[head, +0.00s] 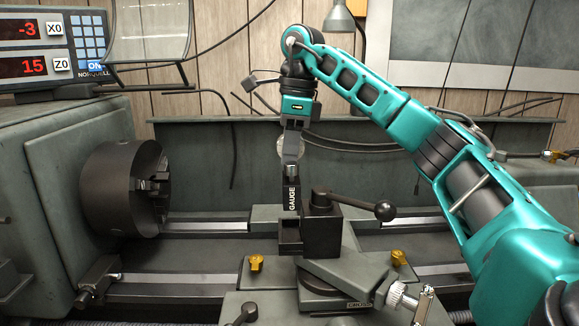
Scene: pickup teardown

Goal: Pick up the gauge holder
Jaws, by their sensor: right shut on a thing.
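The gauge holder (291,198), a dark upright piece with a white "GAUGE" label, is at the left side of the black tool post (323,225). My right gripper (291,172) points down from above and is shut on the top of the holder. A small round pale disc shows partly behind the gripper. The holder's lower end is at a dark block on the post's left face; I cannot tell whether it touches the post. My left gripper is not in view.
The lathe chuck (122,188) is at left, below a digital readout (40,50). The tool post's lever with a black ball knob (385,210) sticks out to the right. Yellow clips (256,263) sit on the carriage. A clear shield (150,33) hangs above the chuck.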

